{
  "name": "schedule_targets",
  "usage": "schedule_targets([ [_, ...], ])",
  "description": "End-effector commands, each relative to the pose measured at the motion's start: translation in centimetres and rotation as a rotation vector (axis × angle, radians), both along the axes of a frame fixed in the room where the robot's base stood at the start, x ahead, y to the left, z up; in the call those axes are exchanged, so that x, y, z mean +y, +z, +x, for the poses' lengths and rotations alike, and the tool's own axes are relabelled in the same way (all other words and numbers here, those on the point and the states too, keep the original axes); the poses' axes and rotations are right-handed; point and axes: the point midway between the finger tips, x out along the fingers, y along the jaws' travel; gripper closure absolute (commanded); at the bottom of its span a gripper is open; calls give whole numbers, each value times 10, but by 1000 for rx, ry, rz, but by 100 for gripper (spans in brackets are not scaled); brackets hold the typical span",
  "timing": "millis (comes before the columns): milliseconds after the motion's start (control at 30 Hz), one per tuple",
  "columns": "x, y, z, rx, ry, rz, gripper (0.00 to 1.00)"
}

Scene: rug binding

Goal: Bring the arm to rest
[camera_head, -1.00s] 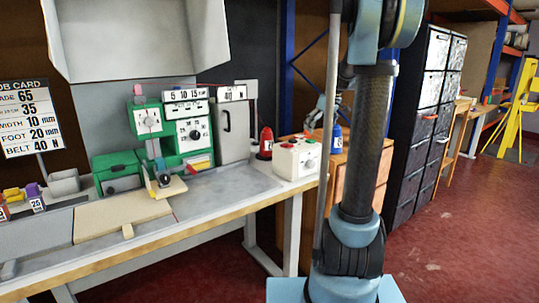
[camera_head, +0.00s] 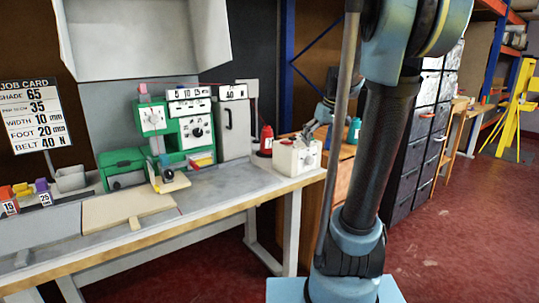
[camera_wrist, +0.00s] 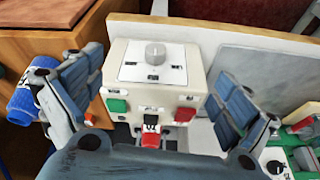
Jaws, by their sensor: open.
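My gripper (camera_head: 314,130) is open and empty. In the head view it shows just above and behind the white control box (camera_head: 290,157) at the right end of the bench. In the wrist view my gripper (camera_wrist: 160,100) has its two fingers spread wide. The control box (camera_wrist: 130,75) shows between and beyond them, with a grey knob, a green button, a red button and a red switch. I cannot tell whether a finger touches the box. My upper arm links stand at the right of the head view, partly hiding the dark drawers.
The bench (camera_head: 225,205) holds a green machine (camera_head: 190,130), a job card (camera_head: 30,112) and a beige board (camera_head: 110,212). A blue bottle (camera_wrist: 22,105) is beside the left finger. Red floor (camera_head: 450,240) is open at right.

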Motion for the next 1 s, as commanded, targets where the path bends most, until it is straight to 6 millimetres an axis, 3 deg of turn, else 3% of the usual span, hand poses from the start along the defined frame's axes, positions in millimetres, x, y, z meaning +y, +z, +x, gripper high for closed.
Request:
schedule_targets([
  [100,5,-12,-41,20,-48,-6,4],
  [500,12,-69,-160,76,-218,-28,4],
  [800,10,-126,-237,104,-351,-49,4],
  [1000,6,-160,-272,115,-422,-61,4],
])
